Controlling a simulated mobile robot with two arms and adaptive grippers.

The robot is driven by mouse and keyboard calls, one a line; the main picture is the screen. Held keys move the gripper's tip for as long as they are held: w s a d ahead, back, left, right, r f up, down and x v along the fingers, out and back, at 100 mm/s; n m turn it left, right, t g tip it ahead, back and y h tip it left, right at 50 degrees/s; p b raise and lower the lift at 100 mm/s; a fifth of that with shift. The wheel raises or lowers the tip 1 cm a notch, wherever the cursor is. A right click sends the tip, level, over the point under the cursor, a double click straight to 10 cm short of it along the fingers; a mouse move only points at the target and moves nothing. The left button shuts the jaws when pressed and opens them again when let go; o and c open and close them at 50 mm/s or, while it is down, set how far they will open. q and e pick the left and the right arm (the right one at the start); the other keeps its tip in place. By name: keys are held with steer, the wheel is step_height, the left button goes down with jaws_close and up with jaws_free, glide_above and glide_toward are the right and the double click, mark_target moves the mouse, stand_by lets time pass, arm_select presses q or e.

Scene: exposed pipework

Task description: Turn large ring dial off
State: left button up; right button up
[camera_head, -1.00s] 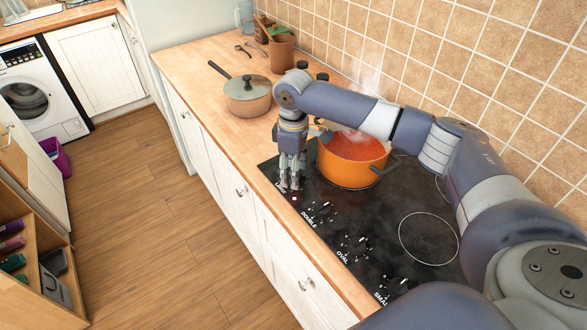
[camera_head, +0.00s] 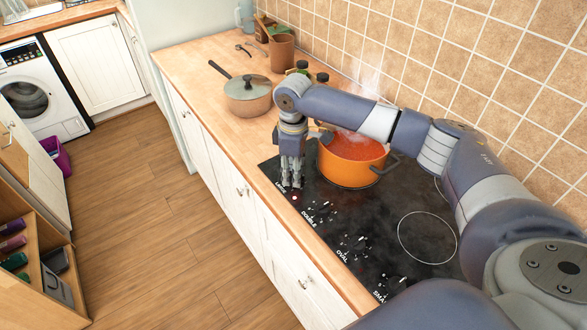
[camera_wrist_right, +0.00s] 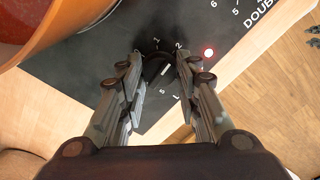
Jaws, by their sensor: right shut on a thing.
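The large ring dial (camera_wrist_right: 158,70) is a black knob at the corner of the black hob, with white numbers around it and a pale pointer line. My right gripper (camera_wrist_right: 160,72) points down over it, one finger on each side, shut on the dial. In the head view the right gripper (camera_head: 291,184) stands at the hob's far-left corner and hides the dial. A lit red light (camera_wrist_right: 208,53) is beside the dial; it also shows in the head view (camera_head: 294,197). My left gripper is not in view.
A steaming orange pot (camera_head: 350,166) of red liquid stands right beside my right gripper. Other hob dials (camera_head: 352,244) run along the front edge. A lidded pan (camera_head: 247,97) sits on the wooden counter (camera_head: 200,66). The tiled wall is behind.

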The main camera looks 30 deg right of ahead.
steer(key=n+p, duration=0.2)
steer(key=p, duration=0.1)
steer(key=shift+r+n, duration=0.3)
steer(key=shift+n, duration=0.1)
steer(key=shift+f+n+p, duration=0.1)
steer(key=shift+n+p, duration=0.75)
steer(key=shift+n, duration=0.05)
steer(key=n+p, duration=0.1)
steer(key=n, duration=0.1)
steer(key=shift+n, duration=0.4)
steer(key=n+p, duration=0.2)
steer(key=n, duration=0.2)
steer(key=shift+f, duration=0.1)
steer(key=n, duration=0.5)
steer(key=shift+n, duration=0.4)
steer(key=o, duration=1.1)
steer(key=shift+c, duration=0.2)
